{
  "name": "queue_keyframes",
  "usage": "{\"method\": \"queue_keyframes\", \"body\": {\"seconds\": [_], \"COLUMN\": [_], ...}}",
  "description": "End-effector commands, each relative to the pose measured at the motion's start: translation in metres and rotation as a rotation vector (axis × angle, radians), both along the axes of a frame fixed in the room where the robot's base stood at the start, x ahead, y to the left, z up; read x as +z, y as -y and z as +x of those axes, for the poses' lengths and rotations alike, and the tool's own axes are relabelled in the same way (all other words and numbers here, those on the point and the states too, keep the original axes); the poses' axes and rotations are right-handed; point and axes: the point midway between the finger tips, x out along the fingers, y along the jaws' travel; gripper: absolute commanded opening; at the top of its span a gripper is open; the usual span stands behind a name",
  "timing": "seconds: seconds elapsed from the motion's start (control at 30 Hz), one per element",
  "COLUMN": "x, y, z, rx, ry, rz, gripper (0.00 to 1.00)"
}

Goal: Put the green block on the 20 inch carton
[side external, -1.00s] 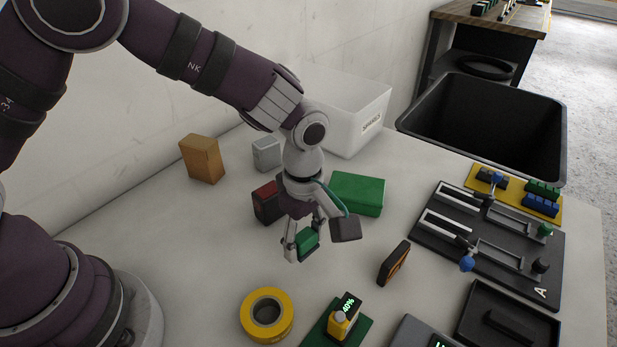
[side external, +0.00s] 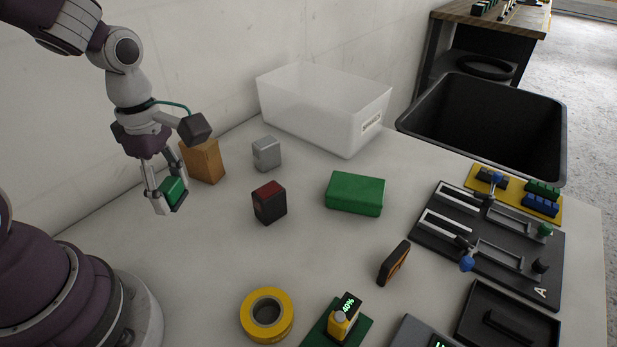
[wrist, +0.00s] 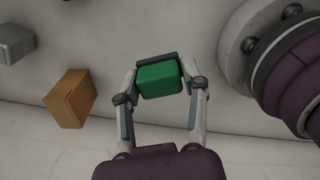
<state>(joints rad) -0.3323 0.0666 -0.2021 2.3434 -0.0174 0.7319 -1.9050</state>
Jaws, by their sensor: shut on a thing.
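My gripper (side external: 168,200) is shut on the small green block (side external: 175,191) and holds it raised at the left of the table. In the wrist view the green block (wrist: 160,79) sits between the two fingertips. A brown carton-like box (side external: 203,162) stands upright behind and just right of my gripper, partly covered by it. The wrist view shows this brown box (wrist: 70,98) to the left of the block, apart from it. I cannot read a 20 inch marking on any box.
A grey box (side external: 266,153), a red and black box (side external: 269,203) and a larger green box (side external: 355,193) stand mid-table. A clear bin (side external: 310,112) is behind them. Yellow tape (side external: 266,315) lies in front. The table's left middle is clear.

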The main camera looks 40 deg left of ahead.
Motion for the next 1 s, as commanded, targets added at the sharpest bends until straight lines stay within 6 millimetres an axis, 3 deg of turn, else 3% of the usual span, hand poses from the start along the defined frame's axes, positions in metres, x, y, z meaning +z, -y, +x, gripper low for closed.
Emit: {"method": "queue_keyframes", "body": {"seconds": [0.1,0.3,0.7,0.83,1.0], "x": [0.020,0.032,0.020,0.018,0.017], "y": [-0.035,-0.058,-0.105,-0.116,-0.123], "z": [-0.006,-0.009,0.086,0.109,0.123], "rx": [0.191,0.310,0.310,0.310,0.311], "ry": [0.005,-0.001,-0.004,-0.005,-0.003], "rz": [0.003,0.001,-0.001,0.000,-0.001], "gripper": [0.18,0.18,0.18,0.18,0.18]}}
